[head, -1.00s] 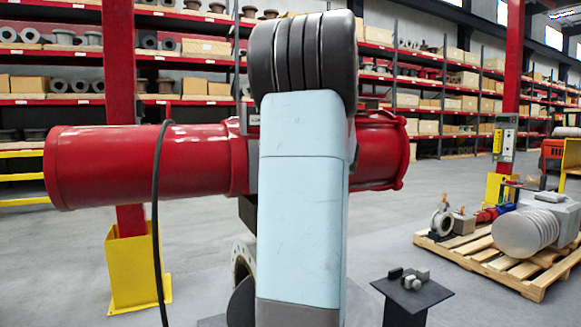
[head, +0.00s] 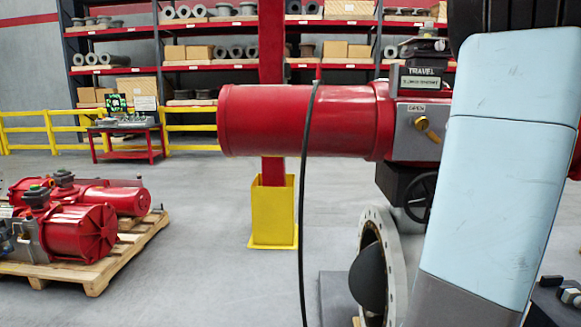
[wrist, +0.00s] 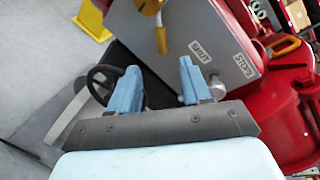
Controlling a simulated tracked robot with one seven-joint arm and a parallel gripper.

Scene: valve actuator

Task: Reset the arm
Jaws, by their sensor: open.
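The red valve actuator (head: 300,120) lies level across the middle of the head view. Its grey box carries a yellow lever (head: 428,130) near an OPEN label, with a TRAVEL unit on top. A black handwheel (head: 420,197) and a round flanged valve (head: 385,265) are below. My light blue arm covers the actuator's right part, and my gripper is hidden in this view. In the wrist view my gripper (wrist: 158,85) is open, its two blue fingers apart with nothing between them. Beyond them are the grey plate marked SHUT and STOPS (wrist: 205,45), the yellow lever and the handwheel.
A wooden pallet (head: 95,275) with red actuators stands at the left. A yellow post base (head: 273,212) stands behind the actuator, with a black cable (head: 303,210) hanging in front. Yellow rails and shelves are at the back. Open floor lies between pallet and post.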

